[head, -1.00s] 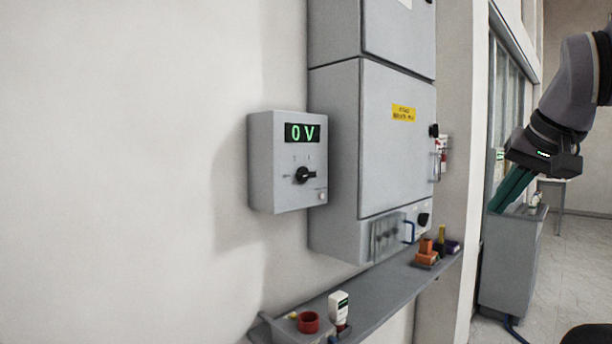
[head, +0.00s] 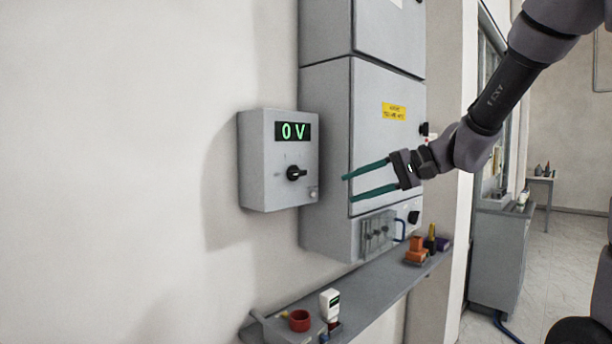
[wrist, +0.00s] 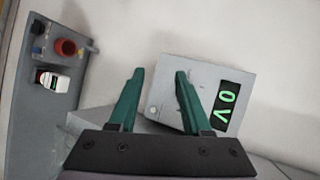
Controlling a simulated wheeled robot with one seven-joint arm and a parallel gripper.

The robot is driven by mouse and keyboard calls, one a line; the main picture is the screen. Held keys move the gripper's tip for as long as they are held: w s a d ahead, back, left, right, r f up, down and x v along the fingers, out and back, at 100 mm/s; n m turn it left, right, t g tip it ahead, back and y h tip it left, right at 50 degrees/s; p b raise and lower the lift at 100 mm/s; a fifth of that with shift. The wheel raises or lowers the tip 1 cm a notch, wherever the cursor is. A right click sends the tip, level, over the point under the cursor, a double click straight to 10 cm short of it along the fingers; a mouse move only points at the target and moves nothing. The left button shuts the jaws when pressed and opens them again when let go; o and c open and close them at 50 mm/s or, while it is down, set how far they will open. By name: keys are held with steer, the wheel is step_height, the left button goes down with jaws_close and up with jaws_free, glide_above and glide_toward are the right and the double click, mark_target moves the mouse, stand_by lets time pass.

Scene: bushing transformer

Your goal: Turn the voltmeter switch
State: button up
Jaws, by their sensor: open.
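The voltmeter (head: 262,190) is a grey box on the wall with a green "0 V" display (head: 293,131). Its black rotary switch (head: 296,173) sits below the display, with the pointer turned roughly sideways. My gripper (head: 346,189) is open and empty, to the right of the switch and apart from it, with its green fingers pointing left towards the box. In the wrist view the voltmeter (wrist: 168,72) lies beyond the fingertips of my gripper (wrist: 160,72), with its display at the right. There the right finger covers the switch area, so the switch is mostly hidden.
A tall grey cabinet (head: 375,130) with a yellow label stands right of the voltmeter. A grey shelf (head: 375,285) below holds a red cup (head: 299,320), a white handheld device (head: 330,303) and orange parts (head: 416,249). The wall left of the voltmeter is clear.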

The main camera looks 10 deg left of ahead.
mark_target(301, 174)
steer(key=w+a+m+t+y, duration=0.1)
steer(key=w+a+t+y, duration=0.25)
steer(key=w, duration=0.55)
steer(key=shift+m+y, duration=0.25)
steer(key=shift+m, duration=0.05)
steer(key=x, duration=0.9)
steer(key=shift+w+a+r, duration=0.25)
steer(key=shift+a+r, duration=0.1)
steer(key=shift+r, duration=0.05)
steer(key=shift+g, duration=0.35)
jaws_close()
